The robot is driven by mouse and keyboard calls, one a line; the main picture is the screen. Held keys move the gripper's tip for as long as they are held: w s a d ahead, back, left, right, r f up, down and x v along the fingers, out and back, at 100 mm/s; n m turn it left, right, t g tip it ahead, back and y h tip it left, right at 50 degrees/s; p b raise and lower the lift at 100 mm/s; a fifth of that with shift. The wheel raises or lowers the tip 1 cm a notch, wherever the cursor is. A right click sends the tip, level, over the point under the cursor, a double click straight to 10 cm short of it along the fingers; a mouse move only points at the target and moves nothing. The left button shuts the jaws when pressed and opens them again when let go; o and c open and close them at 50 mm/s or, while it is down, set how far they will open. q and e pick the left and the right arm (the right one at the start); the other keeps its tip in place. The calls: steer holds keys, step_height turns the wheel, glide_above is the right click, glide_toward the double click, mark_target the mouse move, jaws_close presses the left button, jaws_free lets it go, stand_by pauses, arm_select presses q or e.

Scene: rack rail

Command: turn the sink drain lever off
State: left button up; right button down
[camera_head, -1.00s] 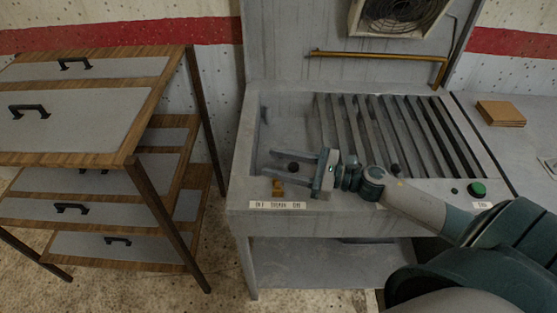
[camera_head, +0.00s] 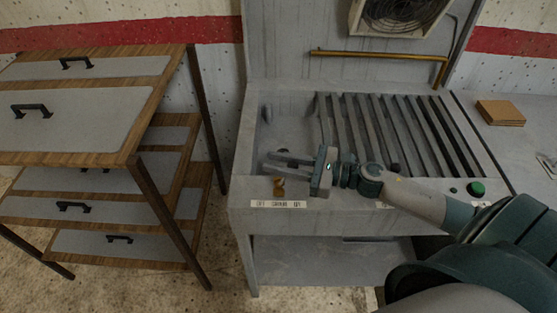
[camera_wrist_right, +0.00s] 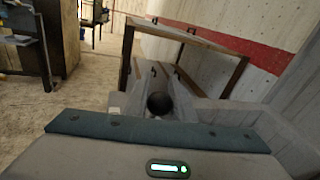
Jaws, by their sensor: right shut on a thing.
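The grey sink counter (camera_head: 236,195) stands in the middle of the head view. A small brass fitting (camera_head: 279,188) sits on its front left edge, above a white label (camera_head: 278,204) too small to read surely. My right gripper (camera_head: 274,162) comes in from the right over the basin, behind the brass fitting. Its fingers are nearly together, shut on what looks like the drain lever's dark knob (camera_head: 281,151). In the right wrist view a round dark knob (camera_wrist_right: 159,103) shows between the fingers. The lever's shaft is mostly hidden. My left gripper is not in view.
A slatted grey rack (camera_head: 400,135) fills the basin's right side. A green button (camera_head: 477,188) is on the front right edge. A wood-edged drawer cabinet (camera_head: 90,120) stands to the left, with a gap between. A brass pipe (camera_head: 375,55) runs along the back panel.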

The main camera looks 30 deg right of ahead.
steer(key=shift+g, duration=0.3)
steer(key=a, duration=0.1)
steer(key=w+a+f, duration=0.1)
steer(key=a, duration=0.1)
steer(key=shift+w+a+f, duration=0.25)
steer(key=shift+w+a, duration=0.1)
steer(key=shift+w+a+f, duration=0.35)
steer(key=shift+a+f, duration=0.25)
steer(key=shift+f, duration=0.1)
steer(key=shift+w+a+f+b, duration=0.1)
steer(key=shift+w+f+b, duration=0.1)
steer(key=shift+f+b, duration=0.1)
steer(key=shift+a, duration=0.15)
steer(key=shift+r, duration=0.15)
stand_by(0.4)
